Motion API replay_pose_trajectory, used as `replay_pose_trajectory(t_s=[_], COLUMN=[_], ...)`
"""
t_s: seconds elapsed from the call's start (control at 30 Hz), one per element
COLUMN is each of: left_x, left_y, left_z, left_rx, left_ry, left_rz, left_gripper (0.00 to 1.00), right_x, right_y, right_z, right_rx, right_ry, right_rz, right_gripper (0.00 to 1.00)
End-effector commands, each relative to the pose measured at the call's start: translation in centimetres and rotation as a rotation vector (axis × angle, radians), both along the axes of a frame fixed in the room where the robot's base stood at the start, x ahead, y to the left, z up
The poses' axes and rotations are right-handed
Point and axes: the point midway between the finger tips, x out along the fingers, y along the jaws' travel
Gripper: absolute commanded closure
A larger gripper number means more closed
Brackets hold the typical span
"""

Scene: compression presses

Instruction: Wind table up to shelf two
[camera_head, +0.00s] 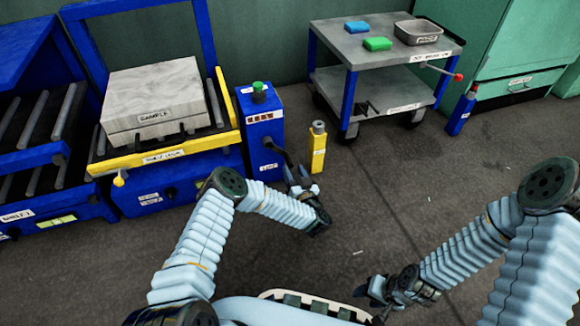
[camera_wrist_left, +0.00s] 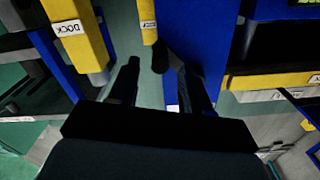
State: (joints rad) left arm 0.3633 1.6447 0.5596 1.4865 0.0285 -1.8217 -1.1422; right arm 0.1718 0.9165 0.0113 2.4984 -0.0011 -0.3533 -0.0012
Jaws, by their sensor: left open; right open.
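The lift table (camera_head: 165,157) has a yellow front edge and carries a grey slab (camera_head: 155,95) labelled SAMPLE. To its right stands a blue post (camera_head: 262,130) with a green knob on top and a dark crank handle (camera_head: 281,153) reaching out from its side. My left gripper (camera_head: 297,177) is open close to the crank's end. In the left wrist view, a dark handle end (camera_wrist_left: 161,56) shows between the open fingers (camera_wrist_left: 158,80); I cannot tell whether they touch it. My right gripper (camera_head: 370,290) is open and empty above the floor.
A yellow post (camera_head: 318,150) stands close right of the crank. A grey cart (camera_head: 385,50) with a blue block, a green block and a metal tray is behind it. A blue roller rack (camera_head: 30,115) stands at left. The floor in the middle right is clear.

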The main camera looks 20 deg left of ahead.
Motion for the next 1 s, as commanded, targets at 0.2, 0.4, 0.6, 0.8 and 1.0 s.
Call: replay_pose_trajectory(t_s=[0.2, 0.4, 0.6, 0.8, 1.0], left_x=[3.2, 4.3, 4.4, 4.4, 4.4], left_y=[2.2, 2.9, 2.9, 2.9, 2.9], left_z=[-0.2, 0.0, 0.0, 0.0, 0.0], left_rx=[-0.002, -0.002, -0.002, -0.002, -0.002], left_ry=[-0.001, 0.000, 0.001, 0.001, 0.001], left_rz=[0.001, -0.001, -0.002, -0.002, -0.002], left_gripper=[0.52, 0.52, 0.52, 0.73, 1.00], right_x=[0.1, 0.1, 0.1, 0.1, 0.1], right_y=[0.0, 0.0, 0.0, 0.0, 0.0], right_z=[-1.2, -1.4, -1.4, -1.4, -1.4], right_rx=[0.000, -0.001, -0.001, -0.001, -0.001], right_ry=[-0.002, -0.003, -0.003, -0.003, -0.003], right_rz=[-0.002, -0.002, -0.002, -0.002, -0.002], right_gripper=[0.52, 0.52, 0.52, 0.52, 0.52])
